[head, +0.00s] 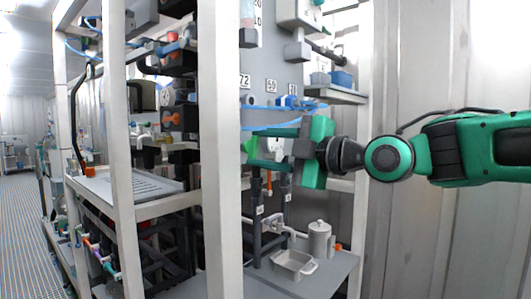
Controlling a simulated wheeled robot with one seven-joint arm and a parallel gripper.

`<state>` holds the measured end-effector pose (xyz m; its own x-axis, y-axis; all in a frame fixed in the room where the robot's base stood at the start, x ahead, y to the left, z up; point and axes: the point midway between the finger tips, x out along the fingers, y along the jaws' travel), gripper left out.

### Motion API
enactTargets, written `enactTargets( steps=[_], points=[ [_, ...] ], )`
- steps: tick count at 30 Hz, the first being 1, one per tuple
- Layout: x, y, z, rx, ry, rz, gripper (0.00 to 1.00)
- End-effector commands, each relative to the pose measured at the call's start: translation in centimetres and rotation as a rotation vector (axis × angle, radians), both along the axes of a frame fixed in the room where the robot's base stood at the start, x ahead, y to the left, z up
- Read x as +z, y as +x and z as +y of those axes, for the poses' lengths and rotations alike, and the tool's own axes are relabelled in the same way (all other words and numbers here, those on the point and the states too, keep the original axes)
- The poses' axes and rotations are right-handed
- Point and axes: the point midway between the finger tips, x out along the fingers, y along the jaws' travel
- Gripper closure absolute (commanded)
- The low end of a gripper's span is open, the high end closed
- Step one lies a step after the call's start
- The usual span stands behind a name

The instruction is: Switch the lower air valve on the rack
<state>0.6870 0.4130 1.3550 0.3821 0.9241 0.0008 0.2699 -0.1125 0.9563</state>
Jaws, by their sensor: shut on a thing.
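My green gripper (256,154) reaches in from the right, with its fingers pointing left into the rack behind the white front post. Its fingers are shut on a small part at the rack panel, which I take for the lower air valve. The fingers and the post hide that part almost wholly, so its handle position cannot be told. Blue fittings (287,101) with blue air tubes (285,126) sit on the grey panel (275,62) just above the gripper.
The white front post (220,180) stands close to the fingers. Dark vertical pipes (257,215) run below the gripper. A lidded grey jug (319,240) and a grey tray (294,263) stand on the lower shelf (335,272). A blue box (342,79) sits on an upper shelf.

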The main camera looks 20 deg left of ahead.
Motion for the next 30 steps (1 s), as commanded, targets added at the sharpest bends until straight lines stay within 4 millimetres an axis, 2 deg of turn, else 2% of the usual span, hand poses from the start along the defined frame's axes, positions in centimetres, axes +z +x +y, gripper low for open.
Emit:
enactTargets(
  steps=[10, 25, 26, 27, 28, 30],
  points=[
    [-0.22, 0.32, -0.23, -0.007, -0.05, -0.11, 0.82],
    [-0.31, 0.3, -0.22, -0.007, -0.058, -0.123, 0.82],
    [-0.32, 0.3, -0.21, -0.006, -0.059, -0.123, 0.55],
    [-0.32, 0.3, -0.21, -0.006, -0.059, -0.123, 0.45],
    [-0.3, 0.28, -0.2, -0.006, -0.057, -0.123, 0.41],
    [-0.25, 0.22, -0.15, -0.005, -0.057, -0.124, 0.41]
  ],
)
